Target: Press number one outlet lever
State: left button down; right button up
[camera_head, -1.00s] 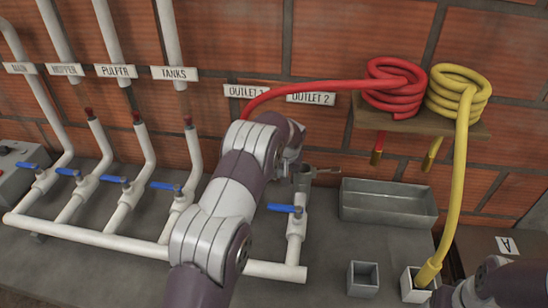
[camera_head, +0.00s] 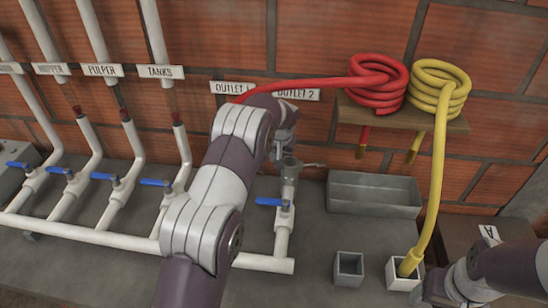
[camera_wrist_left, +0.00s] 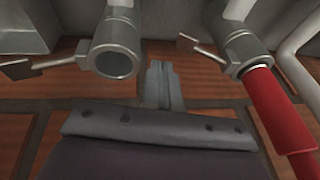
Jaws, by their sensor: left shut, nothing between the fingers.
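My left gripper (camera_head: 287,161) is at the far end of my left arm, by the outlet pipes, and partly hidden by my wrist. In the left wrist view the gripper (camera_wrist_left: 160,80) is shut and empty, between two outlets. One is an open grey pipe end (camera_wrist_left: 116,62) with a flat lever (camera_wrist_left: 35,66) at its left. The other carries the red hose (camera_wrist_left: 280,110) and has a lever (camera_wrist_left: 200,46) pointing towards the gripper. Its label "OUTLET 1" (camera_head: 231,87) shows in the head view, but my arm hides that valve. The "OUTLET 2" lever (camera_head: 311,165) sticks out right of my gripper.
Blue-handled valves (camera_head: 155,183) line the white pipes at left, with another (camera_head: 271,202) below my gripper. Coiled red (camera_head: 378,82) and yellow (camera_head: 440,82) hoses sit on a wooden shelf (camera_head: 402,118). A grey trough (camera_head: 375,209) stands below. My right arm (camera_head: 485,272) is at lower right.

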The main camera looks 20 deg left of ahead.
pick_arm(q)
jog(key=d+r, duration=0.1)
jog(key=d+r+b, duration=0.1)
jog(key=d, duration=0.1)
jog(key=d+b, duration=0.1)
jog(key=shift+d+r, duration=0.3)
jog(key=shift+r, duration=0.1)
jog(key=d+r, duration=0.1)
jog(key=r, duration=0.1)
jog(key=s+d+r+b, duration=0.1)
jog(key=d+r, duration=0.1)
jog(key=shift+d, duration=0.15)
pick_arm(e)
jog(key=f, duration=0.2)
jog(key=shift+d+f, duration=0.2)
jog(key=shift+f, duration=0.1)
